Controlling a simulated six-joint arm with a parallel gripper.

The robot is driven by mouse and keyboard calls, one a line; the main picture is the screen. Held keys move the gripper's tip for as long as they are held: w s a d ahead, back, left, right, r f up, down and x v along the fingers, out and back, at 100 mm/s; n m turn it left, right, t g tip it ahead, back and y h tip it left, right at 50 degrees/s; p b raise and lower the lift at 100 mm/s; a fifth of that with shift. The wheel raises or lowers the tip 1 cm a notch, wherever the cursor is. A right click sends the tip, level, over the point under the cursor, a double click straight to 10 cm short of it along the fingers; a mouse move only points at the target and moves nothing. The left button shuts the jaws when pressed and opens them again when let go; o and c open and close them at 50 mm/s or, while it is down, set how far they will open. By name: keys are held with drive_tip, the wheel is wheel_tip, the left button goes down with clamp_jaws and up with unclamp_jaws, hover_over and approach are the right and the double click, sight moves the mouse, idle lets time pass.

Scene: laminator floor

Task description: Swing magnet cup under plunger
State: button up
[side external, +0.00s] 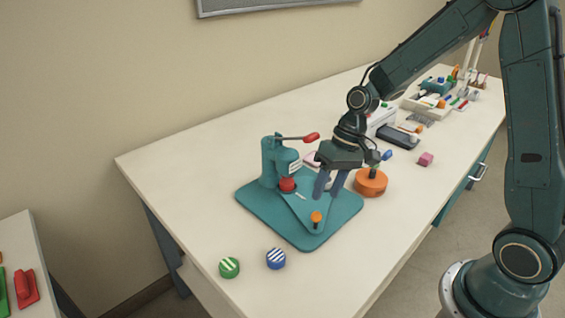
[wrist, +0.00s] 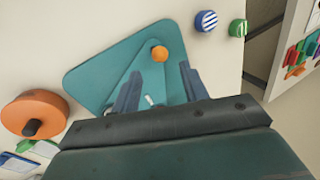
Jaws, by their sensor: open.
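A teal press (side external: 275,160) with a red-tipped lever stands on a teal base plate (side external: 262,213). A red round part (side external: 288,184) sits beneath or just in front of its head; I cannot tell if it is the cup or the plunger. A teal swing plate (side external: 301,205) lies on the base and carries an orange knob (side external: 316,217) at its near end. My gripper (side external: 328,196) is open above the plate, fingers down, behind the knob. In the wrist view, the orange knob (wrist: 159,53) shows just beyond the two fingertips (wrist: 160,70), with nothing held between them.
An orange disc (side external: 370,183) with a dark post stands right of the base. A green striped cap (side external: 229,267) and a blue striped cap (side external: 276,258) lie near the front edge. A pink block (side external: 426,159) and a dark case (side external: 398,136) are farther right. The left tabletop is clear.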

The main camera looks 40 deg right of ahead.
drive_tip(key=shift+x, duration=2.95)
clamp_jaws()
